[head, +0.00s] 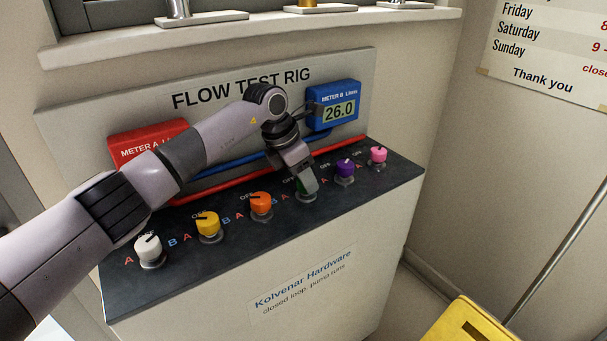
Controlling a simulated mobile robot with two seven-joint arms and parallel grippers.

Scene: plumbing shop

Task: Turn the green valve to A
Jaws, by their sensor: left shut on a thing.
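The green valve (307,186) stands in the row of knobs on the dark top of the flow test rig, between the orange and purple valves. My left gripper (304,180) reaches down onto it from above and is shut on it, hiding most of the knob and its pointer. The blue meter B (334,106) reads 26.0. The red meter A (146,144) is partly covered by my left arm, and its reading is hidden. My right gripper is not in view.
White (149,250), yellow (208,225), orange (261,205), purple (345,171) and pink (378,155) valves stand along the same dark counter (180,295). A windowsill (250,30) runs above the rig. A yellow object (468,322) is at the bottom right.

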